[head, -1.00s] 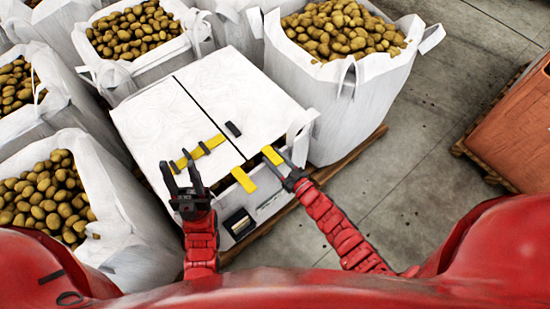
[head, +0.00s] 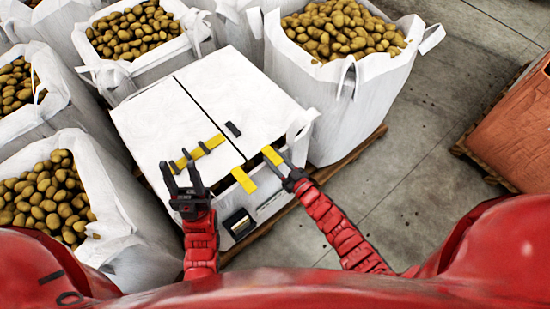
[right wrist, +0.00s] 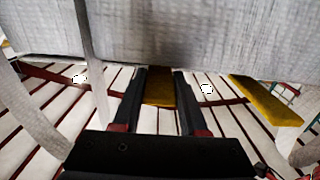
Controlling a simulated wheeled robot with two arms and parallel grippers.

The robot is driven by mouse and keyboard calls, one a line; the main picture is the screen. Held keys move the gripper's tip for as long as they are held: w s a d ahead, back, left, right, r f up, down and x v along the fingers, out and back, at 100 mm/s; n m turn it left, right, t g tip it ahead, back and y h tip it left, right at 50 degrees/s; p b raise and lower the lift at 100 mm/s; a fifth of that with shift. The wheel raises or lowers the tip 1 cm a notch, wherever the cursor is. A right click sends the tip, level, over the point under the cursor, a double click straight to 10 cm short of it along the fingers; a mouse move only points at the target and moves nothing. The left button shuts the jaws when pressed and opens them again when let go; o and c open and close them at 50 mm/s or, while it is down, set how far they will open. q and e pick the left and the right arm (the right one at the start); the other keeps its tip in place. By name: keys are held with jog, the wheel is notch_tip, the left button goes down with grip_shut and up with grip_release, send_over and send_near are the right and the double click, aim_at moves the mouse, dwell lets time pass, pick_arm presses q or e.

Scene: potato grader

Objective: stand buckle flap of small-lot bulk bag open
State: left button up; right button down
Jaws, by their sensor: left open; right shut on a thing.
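The small-lot bulk bag (head: 283,196) is white and square, with two white top flaps lying nearly flat and a seam between them. The left flap (head: 160,118) carries a yellow strap (head: 208,146) with dark fittings. The right flap (head: 235,85) has a dark buckle piece (head: 233,129) near the seam. My right gripper (head: 279,161) is shut on the right yellow tab (head: 271,154); this tab (right wrist: 160,88) also shows between the fingers in the right wrist view. The other tab (head: 243,180) hangs free. My left gripper (head: 179,165) is open and empty over the left flap's front edge.
Open white bags of potatoes stand close at the left (head: 112,220), behind (head: 95,65) and at the right rear (head: 340,110). A wooden pallet (head: 372,142) shows beneath. An orange-brown container (head: 510,140) stands far right. The concrete floor between is clear.

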dwell(0.5)
jog(key=r+m+p, duration=0.1)
jog(key=r+p, duration=0.1)
jog(key=r+m+p, duration=0.1)
jog(key=r, duration=0.2)
jog(key=shift+w+d+r+p, duration=0.1)
jog(key=shift+d+r+p, duration=0.15)
jog(key=shift+p, duration=0.15)
jog(key=r, duration=0.1)
jog(key=w+d+r+m, duration=0.1)
jog(key=r, duration=0.1)
jog(key=r+m+p, duration=0.1)
jog(key=shift+w+d+r, duration=0.2)
jog(key=shift+d+r, duration=0.1)
jog(key=shift+c, duration=2.2)
grip_release()
